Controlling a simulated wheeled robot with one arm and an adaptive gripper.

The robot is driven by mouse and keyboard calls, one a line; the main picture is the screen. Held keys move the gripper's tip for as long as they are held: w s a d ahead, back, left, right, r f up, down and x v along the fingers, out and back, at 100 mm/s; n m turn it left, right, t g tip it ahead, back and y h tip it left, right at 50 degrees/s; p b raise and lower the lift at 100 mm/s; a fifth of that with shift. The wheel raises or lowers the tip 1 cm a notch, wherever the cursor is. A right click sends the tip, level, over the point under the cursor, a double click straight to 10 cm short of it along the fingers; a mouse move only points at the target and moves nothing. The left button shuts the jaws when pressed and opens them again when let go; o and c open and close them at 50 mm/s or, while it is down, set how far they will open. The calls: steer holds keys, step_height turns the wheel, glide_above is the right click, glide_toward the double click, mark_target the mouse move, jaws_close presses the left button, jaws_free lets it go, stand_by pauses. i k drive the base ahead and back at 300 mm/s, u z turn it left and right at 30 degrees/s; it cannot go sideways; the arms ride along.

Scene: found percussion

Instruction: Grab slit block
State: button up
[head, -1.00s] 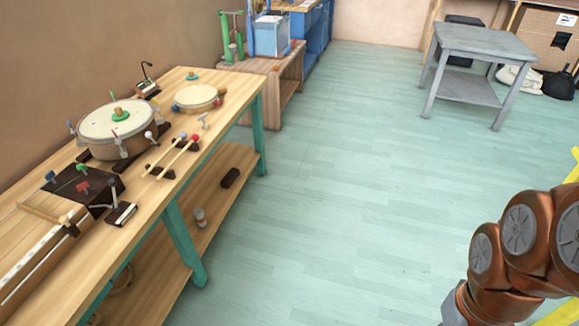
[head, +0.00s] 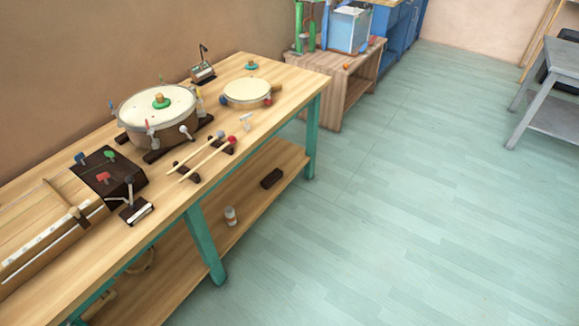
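A small dark brown block (head: 271,178) lies on the lower shelf (head: 247,208) of the wooden workbench, near its far right end. On the bench top a larger dark brown box (head: 122,178) carries blue, green and red pieces. I cannot tell for sure which of these two is the slit block, as no slit shows clearly on the small one. My gripper is not in view.
The bench top (head: 300,84) also holds a large drum (head: 158,104), a smaller drum (head: 246,91) and two mallets (head: 205,160). A white container (head: 230,216) stands on the lower shelf. A grey table (head: 553,90) is at the right. The floor (head: 390,220) between is clear.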

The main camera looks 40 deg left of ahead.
mark_target(270, 179)
steer(key=i, duration=3.85)
steer(key=u, duration=4.85)
